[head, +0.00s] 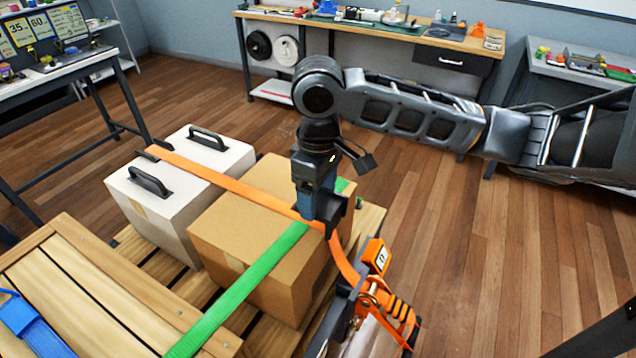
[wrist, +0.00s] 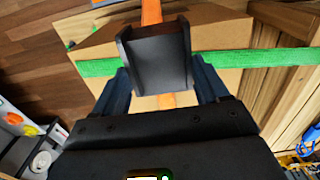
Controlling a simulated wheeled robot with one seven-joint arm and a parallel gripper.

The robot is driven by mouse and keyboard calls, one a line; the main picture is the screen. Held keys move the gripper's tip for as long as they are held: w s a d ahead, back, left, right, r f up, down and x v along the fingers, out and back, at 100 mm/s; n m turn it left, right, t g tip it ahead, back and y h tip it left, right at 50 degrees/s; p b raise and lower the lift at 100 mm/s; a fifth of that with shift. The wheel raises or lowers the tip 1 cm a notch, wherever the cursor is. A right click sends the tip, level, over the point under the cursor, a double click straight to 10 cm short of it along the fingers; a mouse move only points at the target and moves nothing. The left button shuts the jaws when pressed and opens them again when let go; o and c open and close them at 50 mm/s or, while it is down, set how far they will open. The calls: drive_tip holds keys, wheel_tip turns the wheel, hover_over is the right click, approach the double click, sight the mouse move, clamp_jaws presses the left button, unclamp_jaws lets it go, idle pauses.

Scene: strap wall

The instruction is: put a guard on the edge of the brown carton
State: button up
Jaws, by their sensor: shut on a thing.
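The brown carton (head: 255,232) sits on a wooden pallet. An orange strap (head: 225,183) crosses its top and drops over its right edge to an orange ratchet (head: 385,298). A green strap (head: 245,285) crosses the carton the other way. My gripper (head: 325,212) is over the carton's right top edge, shut on a black angled guard (wrist: 155,60). In the wrist view the guard lies between my blue fingers, in line with the orange strap, which shows beyond and below it. I cannot tell whether the guard touches the carton or strap.
A white case with black handles (head: 195,170) stands left of the carton, under the orange strap. A wooden crate (head: 85,290) with a blue strap (head: 30,325) is at front left. A workbench (head: 400,35) stands behind. The floor to the right is clear.

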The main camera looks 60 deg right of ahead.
sight(318, 204)
drive_tip(key=shift+f, duration=2.2)
drive_tip(key=f+b, duration=0.1)
drive_tip(key=b, duration=0.2)
drive_tip(key=shift+w+f+b, duration=0.15)
drive_tip(key=shift+f+b, duration=0.2)
drive_tip(key=shift+w+r+p, duration=0.1)
drive_tip(key=shift+r+p, duration=0.2)
drive_tip(key=shift+p, duration=0.35)
drive_tip(key=shift+w+f+p, duration=0.15)
drive_tip(key=shift+f+p, duration=0.1)
drive_tip(key=shift+p, duration=0.25)
drive_tip(key=o, duration=1.1)
